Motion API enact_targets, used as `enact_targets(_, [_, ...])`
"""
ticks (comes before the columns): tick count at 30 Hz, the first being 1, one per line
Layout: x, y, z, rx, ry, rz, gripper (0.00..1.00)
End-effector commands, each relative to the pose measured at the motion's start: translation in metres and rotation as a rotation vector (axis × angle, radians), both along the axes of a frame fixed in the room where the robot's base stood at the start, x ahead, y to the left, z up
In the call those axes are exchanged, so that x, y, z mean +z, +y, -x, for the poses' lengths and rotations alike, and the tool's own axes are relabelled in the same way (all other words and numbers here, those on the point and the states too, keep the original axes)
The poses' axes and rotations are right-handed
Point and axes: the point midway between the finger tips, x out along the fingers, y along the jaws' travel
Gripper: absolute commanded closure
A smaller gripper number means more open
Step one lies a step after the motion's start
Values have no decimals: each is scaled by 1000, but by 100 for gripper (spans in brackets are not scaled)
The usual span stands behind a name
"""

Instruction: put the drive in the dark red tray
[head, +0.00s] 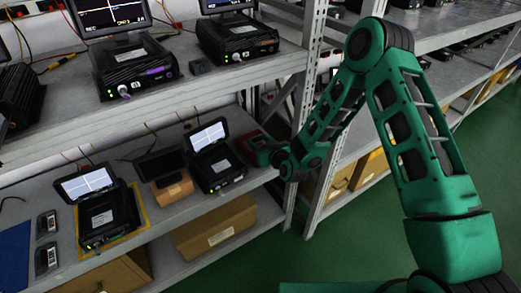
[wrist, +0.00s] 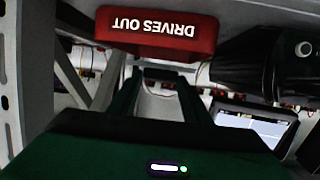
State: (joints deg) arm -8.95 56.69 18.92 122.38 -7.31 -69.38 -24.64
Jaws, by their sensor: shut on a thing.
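The dark red tray (head: 247,142) stands on the lower shelf at the right end, beside a black unit with a raised screen. In the wrist view the tray (wrist: 157,32) shows at the top, with "DRIVES OUT" upside down on its face. My gripper (head: 263,157) reaches in from the right, close to the tray's front.
A black unit with a lit screen (head: 217,172) stands left of the tray. Further left are an orange-brown box (head: 172,188), another screened unit (head: 108,220) and two small dark devices (head: 46,223). A rack upright (head: 298,130) stands close right of my gripper. The upper shelf edge (head: 160,107) overhangs.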

Motion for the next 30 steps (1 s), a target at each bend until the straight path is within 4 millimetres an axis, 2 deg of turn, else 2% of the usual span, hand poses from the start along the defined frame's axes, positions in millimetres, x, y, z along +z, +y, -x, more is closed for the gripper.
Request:
enact_targets(7, [-8, -5, -5, 3, 0, -2, 80])
enact_targets(15, [-41, -4, -5, 2, 1, -2, 80])
enact_targets(23, [-44, -5, -5, 1, 0, -3, 80])
enact_targets(24, [-44, -5, -5, 1, 0, -3, 54])
enact_targets(26, [-44, -4, -5, 1, 1, -4, 40])
enact_targets(30, [-44, -4, -5, 2, 1, -4, 38])
